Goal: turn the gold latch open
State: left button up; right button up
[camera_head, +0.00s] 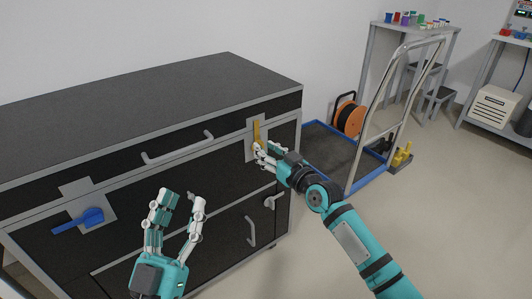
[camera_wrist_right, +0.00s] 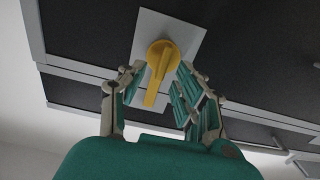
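The gold latch (camera_head: 256,130) sits on a light square plate at the right end of the black cabinet front. In the head view its visible part stands nearly upright; its lower part is partly hidden by my right gripper. In the right wrist view the latch (camera_wrist_right: 160,65) shows a round hub with a bar running down between my fingers. My right gripper (camera_wrist_right: 161,78) is open, with fingers on both sides of the bar and visible gaps; it also shows in the head view (camera_head: 266,152). My left gripper (camera_head: 181,200) is open and empty in front of the cabinet.
A blue latch (camera_head: 80,220) lies nearly level on the cabinet's left. Grey bar handles (camera_head: 178,148) stick out from the drawers. A blue-edged cart (camera_head: 330,150) with a metal push bar and an orange reel (camera_head: 351,119) stands right of the cabinet.

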jog(key=shift+w+a, duration=0.2)
jog(key=shift+c, duration=0.3)
grip_shut()
